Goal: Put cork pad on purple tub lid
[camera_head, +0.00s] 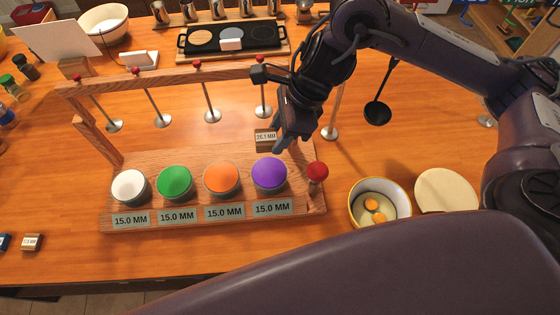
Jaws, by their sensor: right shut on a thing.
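The purple tub lid (269,171) is the rightmost of a row of round lidded tubs on a wooden stand (200,213). A label reading 15.0 MM lies in front of it. My right gripper (281,140) is just behind the purple lid, shut on a small brown block with a label reading 26.1 MM, which looks like the cork pad (265,147). The pad appears apart from the lid; its exact height is hard to tell. The fingers hide its right side. My left gripper is not in view.
White (129,185), green (174,181) and orange (221,178) lids stand left of the purple one. A red-topped post (317,171) and a bowl with eggs (380,203) are to the right.

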